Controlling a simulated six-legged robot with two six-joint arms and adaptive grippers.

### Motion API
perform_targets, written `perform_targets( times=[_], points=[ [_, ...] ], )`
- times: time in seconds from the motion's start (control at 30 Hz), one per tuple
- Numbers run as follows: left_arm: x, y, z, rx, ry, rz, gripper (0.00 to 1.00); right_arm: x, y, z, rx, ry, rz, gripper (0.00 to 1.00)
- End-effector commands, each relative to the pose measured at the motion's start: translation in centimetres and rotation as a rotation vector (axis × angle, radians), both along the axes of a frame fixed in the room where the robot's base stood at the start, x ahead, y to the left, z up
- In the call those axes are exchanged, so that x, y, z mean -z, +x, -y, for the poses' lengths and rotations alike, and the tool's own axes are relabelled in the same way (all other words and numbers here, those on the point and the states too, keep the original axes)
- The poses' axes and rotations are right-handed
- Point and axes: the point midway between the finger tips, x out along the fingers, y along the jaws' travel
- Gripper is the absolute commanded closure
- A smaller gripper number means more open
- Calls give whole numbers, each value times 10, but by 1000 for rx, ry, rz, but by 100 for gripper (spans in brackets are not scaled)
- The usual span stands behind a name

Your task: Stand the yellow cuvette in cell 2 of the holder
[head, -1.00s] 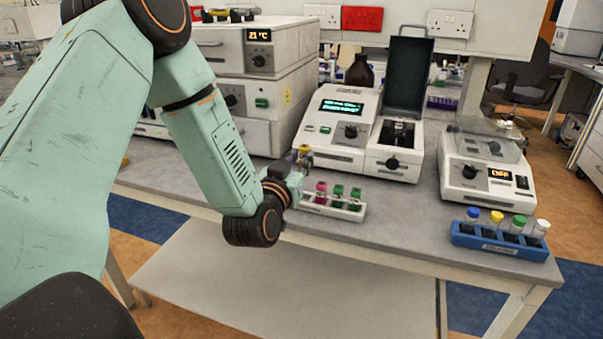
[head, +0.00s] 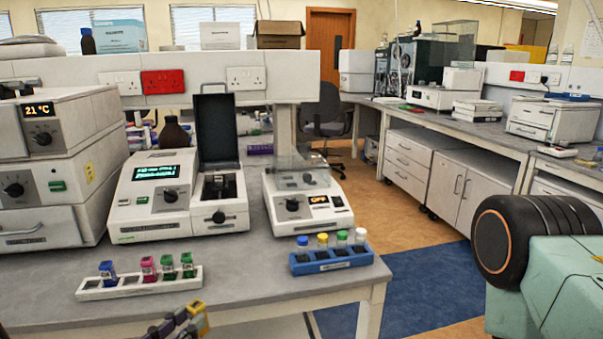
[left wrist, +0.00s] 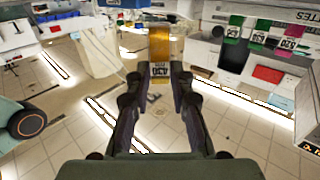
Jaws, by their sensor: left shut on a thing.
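The yellow cuvette (head: 198,317) is in my left gripper (head: 180,322) at the bottom of the head view. In the left wrist view the cuvette (left wrist: 160,45) shows between the two fingertips (left wrist: 156,78), shut on it. The gripper is in front of the white holder (head: 128,290), apart from it. The holder stands on the bench with a blue cuvette (head: 107,272), a magenta one (head: 148,268) and two green ones (head: 177,266) in it. A bare cell shows between blue and magenta, another at the left end. My right gripper is out of view.
A blue rack (head: 332,265) with several capped vials stands right of the holder, near the bench edge. Behind the holder are a white instrument (head: 150,200) with its dark lid raised and a smaller one (head: 306,205). Bare bench surrounds the holder.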

Motion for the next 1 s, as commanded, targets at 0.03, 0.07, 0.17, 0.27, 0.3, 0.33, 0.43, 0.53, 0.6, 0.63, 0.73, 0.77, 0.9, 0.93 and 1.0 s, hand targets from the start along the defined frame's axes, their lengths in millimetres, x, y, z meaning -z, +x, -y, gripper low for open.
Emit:
perform_targets(
  times=[0.03, 0.07, 0.17, 0.27, 0.3, 0.33, 0.43, 0.53, 0.6, 0.63, 0.73, 0.77, 0.9, 0.93, 1.0],
  points=[
    [15, -11, 5, 21, -1, -6, 100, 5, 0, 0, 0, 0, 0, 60],
    [21, -13, 5, 23, 1, -5, 100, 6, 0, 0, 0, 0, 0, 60],
    [35, -22, 6, 28, 1, -2, 100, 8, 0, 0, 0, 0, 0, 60],
    [45, -26, 6, 26, 1, 0, 100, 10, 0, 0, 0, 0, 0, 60],
    [47, -27, 6, 25, 2, 1, 100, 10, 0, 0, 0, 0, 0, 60],
    [48, -28, 5, 24, 2, 2, 100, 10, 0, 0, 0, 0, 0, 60],
    [50, -28, 5, 23, 2, 3, 100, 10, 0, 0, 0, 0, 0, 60],
    [50, -28, 5, 23, 1, 4, 100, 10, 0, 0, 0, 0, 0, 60],
    [49, -28, 5, 23, 1, 4, 100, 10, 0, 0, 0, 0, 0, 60],
    [49, -28, 5, 23, 1, 4, 100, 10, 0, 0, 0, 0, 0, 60],
    [49, -28, 5, 22, 1, 4, 100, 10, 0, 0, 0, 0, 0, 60],
    [49, -28, 5, 22, 1, 4, 100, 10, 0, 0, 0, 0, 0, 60],
    [48, -28, 5, 22, 1, 4, 100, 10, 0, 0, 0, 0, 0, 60],
    [47, -27, 5, 22, 1, 5, 100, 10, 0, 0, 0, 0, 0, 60],
    [40, -24, 5, 22, 1, 6, 100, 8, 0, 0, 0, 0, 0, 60]
  ],
)
